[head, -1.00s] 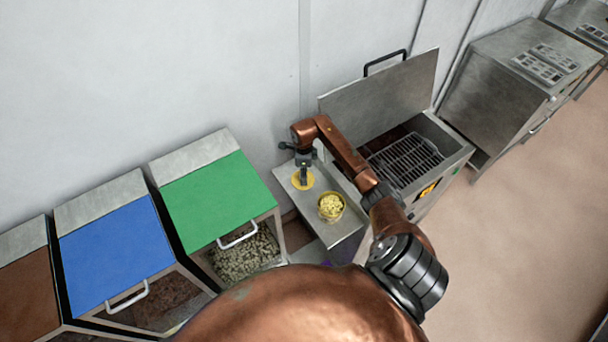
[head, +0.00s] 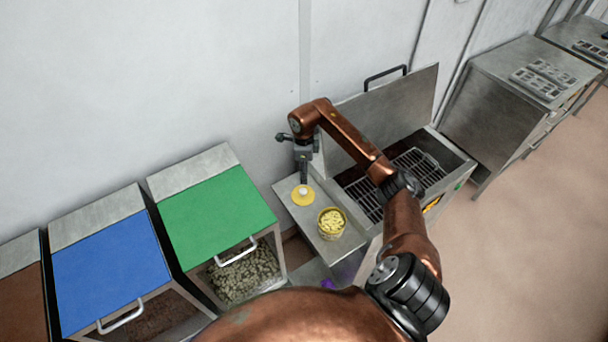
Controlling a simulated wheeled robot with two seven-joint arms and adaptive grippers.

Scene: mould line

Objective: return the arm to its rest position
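My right arm comes in from the lower right and reaches over the open steel unit to a small steel side table. Its gripper (head: 304,172) points down just above a round yellow lid (head: 303,197) with a pale knob. The fingers show as one dark narrow shape, so I cannot tell whether they are open or shut. The lid lies flat on the table, with the knob visible below the fingertips. My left gripper is not in view.
A yellow tub (head: 331,223) of pale yellow pieces stands on the side table (head: 348,243). The steel unit (head: 455,163) has a raised lid (head: 390,110) and wire racks (head: 418,166) inside. Green (head: 215,215), blue (head: 112,265) and brown (head: 22,305) bins line the left. Open floor lies right.

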